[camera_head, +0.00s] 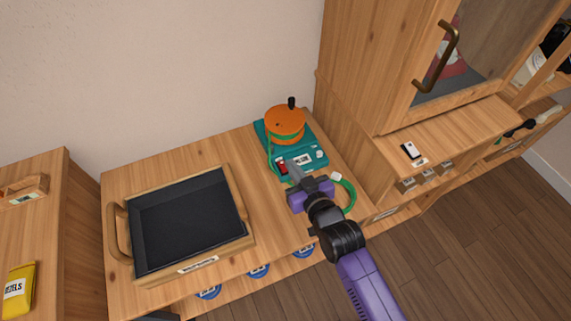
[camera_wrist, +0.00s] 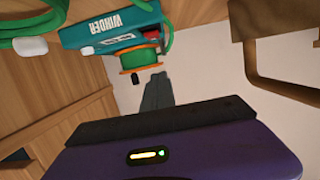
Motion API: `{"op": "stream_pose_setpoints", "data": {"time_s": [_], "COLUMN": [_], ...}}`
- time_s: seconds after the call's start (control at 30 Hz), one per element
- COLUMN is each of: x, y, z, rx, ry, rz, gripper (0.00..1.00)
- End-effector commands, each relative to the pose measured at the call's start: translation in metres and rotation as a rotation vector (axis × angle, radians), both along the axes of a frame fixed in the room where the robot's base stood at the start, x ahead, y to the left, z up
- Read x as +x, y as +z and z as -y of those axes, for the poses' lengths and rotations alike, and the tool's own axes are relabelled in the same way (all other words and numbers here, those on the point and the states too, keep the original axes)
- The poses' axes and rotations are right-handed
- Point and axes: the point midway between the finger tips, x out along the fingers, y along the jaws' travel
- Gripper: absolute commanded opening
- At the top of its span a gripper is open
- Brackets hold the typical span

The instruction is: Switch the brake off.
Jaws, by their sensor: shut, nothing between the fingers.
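The winder (camera_head: 310,157) is a teal box with an orange spool (camera_head: 285,122) on top, a black knob on the spool and a white label on its front. A red switch (camera_head: 281,168), which looks like the brake, sits at the front left of the box. In the wrist view the winder (camera_wrist: 112,28) appears upside down, with the red switch (camera_wrist: 152,35) small at its edge. My gripper (camera_head: 291,166) is shut and empty, its tips close to the red switch. It also shows in the wrist view (camera_wrist: 157,78). I cannot tell whether the tips touch it, or the switch position.
A green cord (camera_head: 348,192) with a white end lies right of my gripper. A black-lined wooden tray (camera_head: 250,238) stands to the left on the bench. A cabinet with a brass handle (camera_head: 437,62) rises at the right. Bare bench lies between tray and winder.

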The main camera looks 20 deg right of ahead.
Motion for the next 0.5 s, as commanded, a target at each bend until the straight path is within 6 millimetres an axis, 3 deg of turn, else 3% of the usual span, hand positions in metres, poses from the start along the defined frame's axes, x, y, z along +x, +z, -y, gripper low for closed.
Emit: {"op": "stream_pose_setpoints", "data": {"time_s": [0.27, 0.5], "x": [0.052, 0.050], "y": [-0.012, -0.045], "z": [0.001, 0.000], "rx": [-0.001, 0.001], "ry": [-0.001, 0.000], "rz": [0.001, -0.001], "gripper": [0.00, 0.00]}}
